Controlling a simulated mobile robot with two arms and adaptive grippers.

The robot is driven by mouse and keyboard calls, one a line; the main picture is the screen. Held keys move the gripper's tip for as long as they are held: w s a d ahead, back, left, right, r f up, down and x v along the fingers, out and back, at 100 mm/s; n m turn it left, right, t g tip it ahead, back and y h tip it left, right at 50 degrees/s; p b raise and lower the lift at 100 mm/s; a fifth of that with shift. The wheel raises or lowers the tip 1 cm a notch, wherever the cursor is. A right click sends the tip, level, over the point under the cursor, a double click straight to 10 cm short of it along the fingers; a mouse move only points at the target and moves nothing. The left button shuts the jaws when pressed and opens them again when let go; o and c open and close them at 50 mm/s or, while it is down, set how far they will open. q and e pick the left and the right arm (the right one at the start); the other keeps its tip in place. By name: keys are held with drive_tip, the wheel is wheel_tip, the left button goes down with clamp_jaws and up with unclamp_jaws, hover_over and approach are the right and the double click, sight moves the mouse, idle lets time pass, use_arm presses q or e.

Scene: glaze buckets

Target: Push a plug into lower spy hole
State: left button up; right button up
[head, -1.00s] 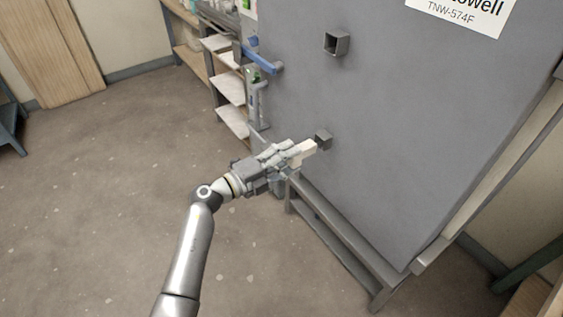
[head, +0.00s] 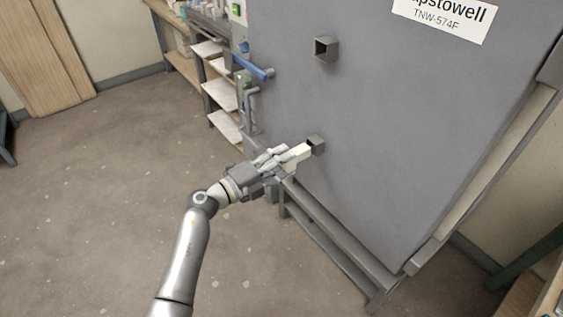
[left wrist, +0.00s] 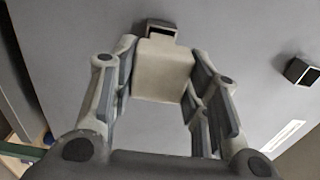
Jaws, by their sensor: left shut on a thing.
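A pale, block-shaped plug (head: 300,151) is held in my left gripper (head: 287,158), which is shut on it. The lower spy hole (head: 317,143) is a short square grey tube on the kiln door (head: 370,150). The plug's far end is at the tube's mouth in the head view. In the left wrist view the plug (left wrist: 162,68) sits between the fingers, with the dark opening of the lower spy hole (left wrist: 161,27) showing just beyond its far edge. I cannot tell whether the plug's tip touches the tube. My right gripper is not in view.
The upper spy hole (head: 326,48) is an open square tube higher on the door; it also shows in the left wrist view (left wrist: 302,71). A blue handle (head: 252,67) juts from the door's left side. A metal stand (head: 330,245) is below. Shelves (head: 220,90) stand behind left.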

sight(301, 152)
use_arm(q)
drive_tip(key=shift+w+d, duration=0.1)
drive_tip(key=shift+d, duration=0.05)
drive_tip(key=shift+x, duration=0.8)
drive_tip(key=shift+w+d, duration=0.15)
drive_tip(key=shift+b+x, duration=0.35)
drive_tip(key=shift+x, duration=0.45)
drive_tip(key=shift+d, duration=0.15)
drive_tip(key=shift+w+d, duration=0.35)
drive_tip(key=shift+d, duration=0.05)
idle(0.5)
drive_tip(key=shift+w+d, duration=0.25)
drive_tip(key=shift+d, duration=0.1)
